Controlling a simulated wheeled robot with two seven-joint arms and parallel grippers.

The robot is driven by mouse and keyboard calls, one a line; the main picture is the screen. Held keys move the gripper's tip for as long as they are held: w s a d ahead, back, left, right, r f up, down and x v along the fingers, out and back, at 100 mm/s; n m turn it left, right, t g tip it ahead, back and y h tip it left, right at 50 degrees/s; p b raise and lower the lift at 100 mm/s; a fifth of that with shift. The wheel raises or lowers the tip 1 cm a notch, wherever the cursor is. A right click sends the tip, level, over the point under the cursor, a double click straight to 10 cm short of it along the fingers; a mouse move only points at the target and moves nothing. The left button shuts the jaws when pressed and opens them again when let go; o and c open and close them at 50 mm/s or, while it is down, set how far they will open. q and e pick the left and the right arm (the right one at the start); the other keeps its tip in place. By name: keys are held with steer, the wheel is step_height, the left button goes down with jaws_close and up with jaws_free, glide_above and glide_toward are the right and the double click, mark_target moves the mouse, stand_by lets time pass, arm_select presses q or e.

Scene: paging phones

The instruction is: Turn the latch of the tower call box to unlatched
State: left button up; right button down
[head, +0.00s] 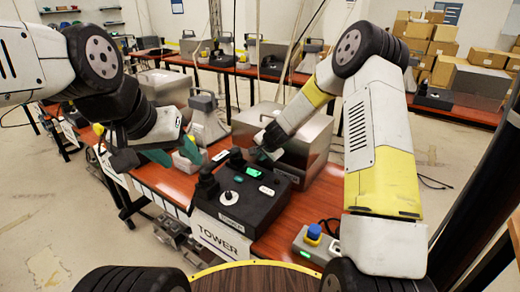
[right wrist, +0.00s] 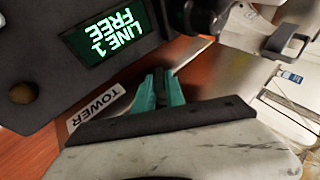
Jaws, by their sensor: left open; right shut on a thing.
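The TOWER call box appears to be the grey metal box (head: 309,143) behind the black console; a small TOWER label (right wrist: 97,105) shows beside my fingers in the right wrist view. My right gripper (head: 264,155) is at its front face, and its teal fingers (right wrist: 162,88) are close together on a small part that looks like the latch. The fingers hide most of that part, so its angle cannot be told. My left gripper (head: 172,154) is open, left of the console, by a small grey box with a yellow knob.
The black console (head: 241,200) has a TOWER sign (head: 220,238) in front and a green screen reading LINE 1 FREE (right wrist: 103,39). A blue-button box (head: 314,240) stands at the right. Another metal box (head: 163,87) is at the back left. Cardboard boxes (head: 430,45) are far off.

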steer(key=shift+s+d+f, duration=0.15)
steer(key=shift+f, duration=0.15)
steer(key=shift+f+t+y, duration=0.15)
steer(key=shift+t+y, duration=0.15)
steer(key=shift+y, duration=0.1)
steer(key=shift+s+f+m+t+y, duration=0.1)
steer(key=shift+m+t+y, duration=0.4)
steer(key=shift+t+y, duration=1)
steer(key=shift+y, duration=0.1)
steer(key=c, duration=1.4)
jaws_free()
steer(key=shift+r, duration=0.25)
steer(key=shift+v, duration=3.8)
